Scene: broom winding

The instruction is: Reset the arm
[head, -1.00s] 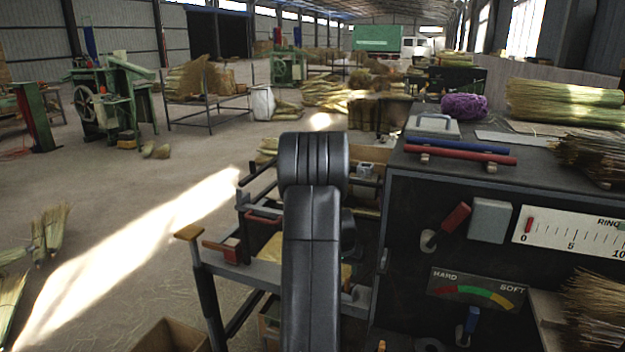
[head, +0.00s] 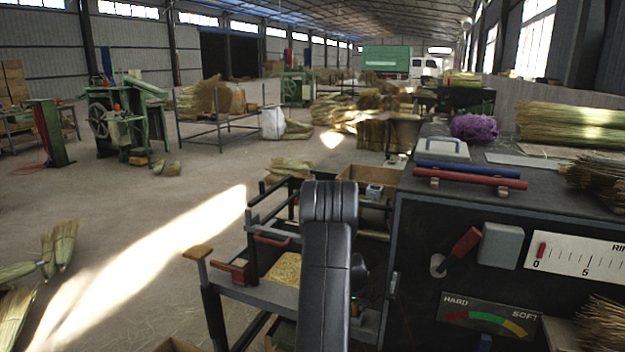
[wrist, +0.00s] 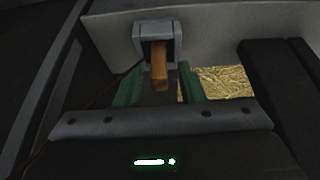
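My arm (head: 327,265) rises in the lower middle of the head view, over the winding bench (head: 255,290). It hides most of my gripper there. In the wrist view my gripper (wrist: 160,80) shows two green fingers set apart, with a gap between them. An orange-brown wooden piece (wrist: 159,62) in a grey bracket (wrist: 158,30) shows beyond this gap. I see nothing clamped between the fingers. A golden straw-textured patch (wrist: 222,82) lies to the right of the fingers.
The black control cabinet (head: 430,230) stands close on the right, with a red lever (head: 463,243), a HARD/SOFT gauge (head: 487,315) and a ring scale (head: 585,258). Red and blue bars and broom straw lie on top. Brooms (head: 58,245) lie at left; the floor between is open.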

